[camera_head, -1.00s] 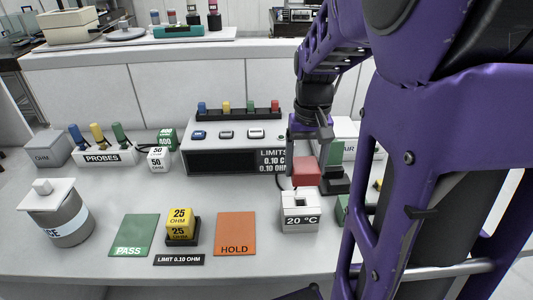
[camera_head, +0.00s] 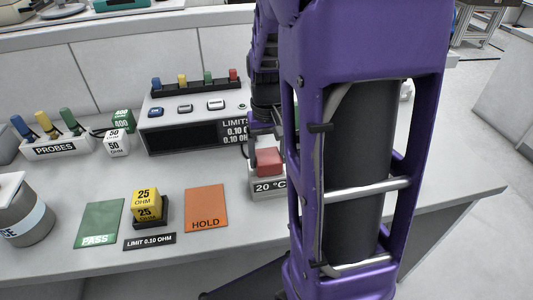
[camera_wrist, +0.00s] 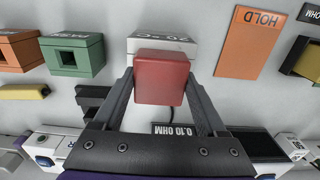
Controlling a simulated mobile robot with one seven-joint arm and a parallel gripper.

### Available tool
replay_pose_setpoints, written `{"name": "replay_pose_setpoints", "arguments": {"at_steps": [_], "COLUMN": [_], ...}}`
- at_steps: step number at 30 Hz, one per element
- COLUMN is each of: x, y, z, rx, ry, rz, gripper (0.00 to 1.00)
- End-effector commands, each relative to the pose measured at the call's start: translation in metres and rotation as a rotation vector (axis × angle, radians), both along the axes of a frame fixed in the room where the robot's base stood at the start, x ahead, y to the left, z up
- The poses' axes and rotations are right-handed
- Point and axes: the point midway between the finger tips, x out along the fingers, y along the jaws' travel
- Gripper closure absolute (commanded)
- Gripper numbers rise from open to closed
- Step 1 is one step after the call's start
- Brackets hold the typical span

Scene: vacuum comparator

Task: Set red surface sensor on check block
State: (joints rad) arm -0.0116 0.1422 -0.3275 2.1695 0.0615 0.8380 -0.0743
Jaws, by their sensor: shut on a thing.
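The red surface sensor (camera_head: 268,161) is a red block held between the two fingers of my gripper (camera_wrist: 161,88). It also shows large in the wrist view (camera_wrist: 161,77). The white check block marked 20 °C (camera_head: 268,188) stands on the bench directly below it, and its labelled edge shows behind the sensor in the wrist view (camera_wrist: 160,44). The sensor is at the block's top, over its opening. I cannot tell whether it rests on the block or hangs just above. My arm hides the block's right side in the head view.
Left of the block lie the orange HOLD mat (camera_head: 205,207), the yellow 25 ohm block (camera_head: 147,204) and the green PASS mat (camera_head: 99,223). The comparator box (camera_head: 190,133) stands behind. Green (camera_wrist: 73,56) and orange (camera_wrist: 17,50) hollow blocks stand nearby in the wrist view.

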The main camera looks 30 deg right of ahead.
Motion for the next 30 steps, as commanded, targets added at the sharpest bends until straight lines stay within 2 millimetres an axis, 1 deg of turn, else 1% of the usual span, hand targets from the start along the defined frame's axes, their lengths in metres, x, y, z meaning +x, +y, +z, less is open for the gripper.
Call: {"name": "replay_pose_setpoints", "arguments": {"at_steps": [1, 2, 3, 5, 6, 12, 14, 17, 20, 27, 30], "x": [0.000, 0.000, 0.000, 0.000, 0.000, 0.000, 0.000, 0.000, 0.001, 0.001, 0.000], "y": [0.000, 0.000, 0.000, 0.000, 0.000, 0.000, 0.000, 0.000, 0.000, 0.000, 0.000], "z": [-0.003, -0.002, -0.001, -0.001, -0.001, -0.001, 0.002, 0.012, 0.030, 0.084, 0.101], "rx": [0.000, 0.000, 0.000, 0.000, 0.000, 0.000, 0.000, 0.000, 0.001, 0.000, 0.000], "ry": [0.000, 0.000, 0.000, 0.000, 0.001, 0.000, 0.000, -0.002, -0.004, -0.004, -0.002], "rz": [0.000, 0.000, 0.000, 0.000, 0.000, 0.000, 0.000, 0.000, -0.001, -0.001, -0.002], "gripper": [0.98, 0.20, 0.13, 0.02, 0.00, 0.00, 0.00, 0.00, 0.00, 0.00, 0.00]}}
